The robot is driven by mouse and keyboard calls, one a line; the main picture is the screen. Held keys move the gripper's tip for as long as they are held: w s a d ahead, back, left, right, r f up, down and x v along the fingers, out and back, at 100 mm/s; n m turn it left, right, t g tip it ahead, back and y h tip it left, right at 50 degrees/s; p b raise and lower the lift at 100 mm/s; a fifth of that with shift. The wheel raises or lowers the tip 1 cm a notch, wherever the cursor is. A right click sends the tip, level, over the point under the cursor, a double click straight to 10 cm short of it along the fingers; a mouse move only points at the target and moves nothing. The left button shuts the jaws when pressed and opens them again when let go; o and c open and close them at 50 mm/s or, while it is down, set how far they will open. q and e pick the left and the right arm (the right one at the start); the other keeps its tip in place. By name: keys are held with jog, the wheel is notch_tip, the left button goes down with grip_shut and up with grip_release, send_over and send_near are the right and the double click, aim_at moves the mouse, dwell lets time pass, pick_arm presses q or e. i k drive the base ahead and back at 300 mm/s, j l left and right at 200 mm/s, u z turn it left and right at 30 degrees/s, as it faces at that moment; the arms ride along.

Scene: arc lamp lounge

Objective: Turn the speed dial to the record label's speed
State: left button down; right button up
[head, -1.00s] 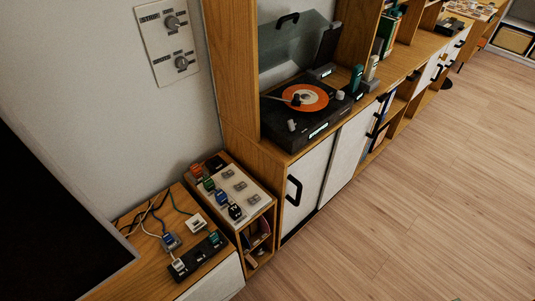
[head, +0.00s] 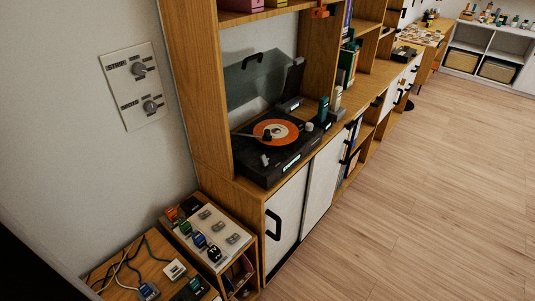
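A black turntable (head: 262,168) sits on the wooden cabinet in a shelf niche, its clear lid (head: 256,80) raised. An orange record (head: 286,134) lies on the platter. Its label is too small to read. A pale knob (head: 264,160) stands at the turntable's near front corner and another pale knob (head: 309,127) at its far front corner. Which of them is the speed dial I cannot tell. A small lit display shows on the front edge. Neither of my grippers is in view.
A wall plate with two knobs (head: 134,86) is on the left wall. A low box with several coloured plugs (head: 218,256) stands before the cabinet, beside cables on a wooden top. White sliding doors (head: 286,222) front the cabinet. The wooden floor (head: 420,220) at right is clear.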

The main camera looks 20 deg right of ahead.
aim_at(309, 126)
jog(key=l, duration=0.75)
jog(key=i+l, duration=0.15)
jog(key=l, duration=0.6)
jog(key=i+l, duration=0.2)
jog(key=l, duration=0.15)
jog(key=i+l, duration=0.15)
jog(key=l, duration=0.25)
